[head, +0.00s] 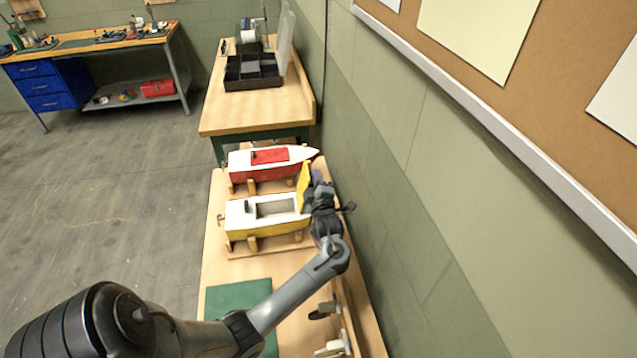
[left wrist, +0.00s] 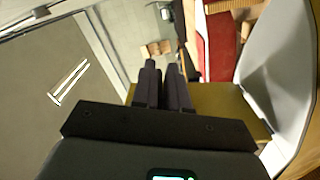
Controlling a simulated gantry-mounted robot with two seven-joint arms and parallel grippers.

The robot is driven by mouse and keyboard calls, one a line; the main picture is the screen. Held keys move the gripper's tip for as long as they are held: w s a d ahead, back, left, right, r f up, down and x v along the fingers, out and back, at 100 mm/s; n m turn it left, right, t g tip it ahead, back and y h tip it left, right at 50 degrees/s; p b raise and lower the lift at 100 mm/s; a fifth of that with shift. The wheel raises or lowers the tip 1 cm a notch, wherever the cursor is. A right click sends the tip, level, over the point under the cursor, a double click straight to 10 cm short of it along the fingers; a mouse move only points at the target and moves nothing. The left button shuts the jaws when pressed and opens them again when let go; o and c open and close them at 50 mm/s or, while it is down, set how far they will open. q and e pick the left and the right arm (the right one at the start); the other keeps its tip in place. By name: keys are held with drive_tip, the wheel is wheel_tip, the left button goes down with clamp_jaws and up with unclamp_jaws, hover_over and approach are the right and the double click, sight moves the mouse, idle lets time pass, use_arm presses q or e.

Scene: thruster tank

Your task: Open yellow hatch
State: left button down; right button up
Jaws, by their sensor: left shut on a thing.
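The yellow and white boat (head: 240,222) sits on a wooden stand on the near bench. Its rectangular deck opening (head: 277,206) is uncovered. The yellow hatch (head: 304,184) stands tilted up at the bow side of that opening. My left gripper (head: 318,188) is at the hatch, on the wall side, and partly hides its lower edge. In the left wrist view the two dark fingers (left wrist: 164,82) are close together, with the yellow hatch (left wrist: 228,103) at and behind them. The grip point itself is hidden. My right gripper is in neither view.
A red and white boat (head: 240,165) stands just behind. A green mat (head: 240,296) lies at the front of the bench. The green wall (head: 365,180) is close on the right. A farther bench holds a dark divided box (head: 254,84).

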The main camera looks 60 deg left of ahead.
use_arm(q)
drive_tip(key=shift+s+a+r+n, duration=0.1)
drive_tip(key=shift+s+r+n, duration=0.15)
drive_tip(key=shift+n, duration=0.05)
drive_tip(key=c, duration=1.2)
unclamp_jaws()
drive_tip(key=v, duration=1)
drive_tip(key=shift+s+d, duration=0.15)
drive_tip(key=shift+d, duration=0.2)
